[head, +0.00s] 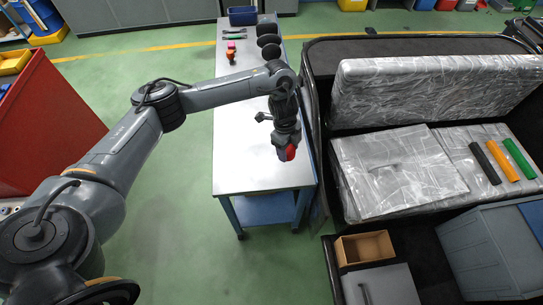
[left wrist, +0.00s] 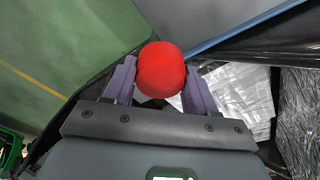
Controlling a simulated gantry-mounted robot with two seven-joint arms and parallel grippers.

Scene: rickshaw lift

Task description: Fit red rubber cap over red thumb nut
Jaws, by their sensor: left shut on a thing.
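My left gripper (head: 289,152) hangs over the right part of the steel-topped bench (head: 240,170), near its edge beside the rickshaw. It is shut on a red rounded cap, the red rubber cap (head: 290,153). In the left wrist view the red cap (left wrist: 161,69) sits between the two purple-grey fingers of the left gripper (left wrist: 160,85). Small red and orange pieces (head: 231,59) lie at the far part of the bench. I cannot tell whether one is the red thumb nut. My right gripper is not in view.
The rickshaw's seats (head: 430,100) are wrapped in clear film, with black, orange and green rolls (head: 495,162) on them. An open cardboard box (head: 365,249) and a grey bin (head: 485,250) stand at lower right. A blue bin (head: 242,15) is at the bench's far end. The near bench top is clear.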

